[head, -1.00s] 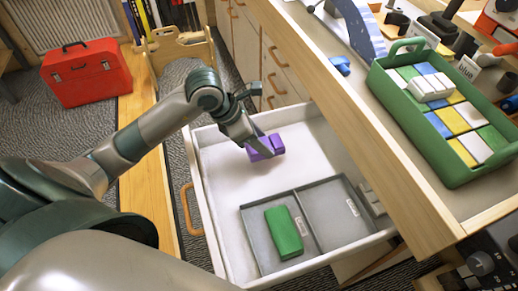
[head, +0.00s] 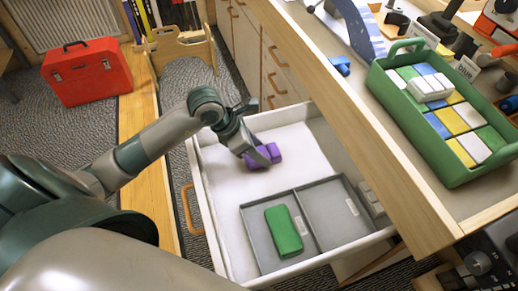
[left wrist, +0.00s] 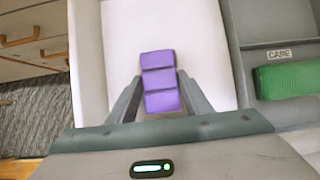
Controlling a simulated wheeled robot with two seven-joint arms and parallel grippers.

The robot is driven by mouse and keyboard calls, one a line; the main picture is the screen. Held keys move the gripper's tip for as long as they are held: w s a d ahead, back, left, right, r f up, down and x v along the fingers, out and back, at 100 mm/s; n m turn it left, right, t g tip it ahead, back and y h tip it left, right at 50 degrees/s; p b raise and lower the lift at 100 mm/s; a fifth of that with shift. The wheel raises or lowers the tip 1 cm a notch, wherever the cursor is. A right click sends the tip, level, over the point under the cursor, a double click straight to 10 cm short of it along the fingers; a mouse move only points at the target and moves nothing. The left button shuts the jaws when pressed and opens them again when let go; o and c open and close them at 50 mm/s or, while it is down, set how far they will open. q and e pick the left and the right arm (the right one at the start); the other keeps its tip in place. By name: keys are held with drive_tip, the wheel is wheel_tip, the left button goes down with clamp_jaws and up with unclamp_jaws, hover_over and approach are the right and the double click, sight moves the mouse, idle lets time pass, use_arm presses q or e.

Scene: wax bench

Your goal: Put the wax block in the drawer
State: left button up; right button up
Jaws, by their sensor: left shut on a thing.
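The purple wax block (head: 263,156) is inside the open drawer (head: 228,181), over its white floor in the back left part. My left gripper (head: 266,155) is shut on the block. In the left wrist view the purple block (left wrist: 159,77) sits between the two fingers (left wrist: 158,100), with the white drawer floor behind it. I cannot tell whether the block touches the floor. My right gripper is in neither view.
A grey divided tray (head: 310,252) in the drawer's front holds a green block (head: 283,231); its right compartment looks empty. A green carrier (head: 446,172) of coloured blocks stands on the bench (head: 385,150). A red toolbox (head: 86,72) is at the back left.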

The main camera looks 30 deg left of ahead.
use_arm(q)
drive_tip(key=o, duration=1.2)
drive_tip(key=v, duration=1.2)
drive_tip(key=shift+b, duration=0.4)
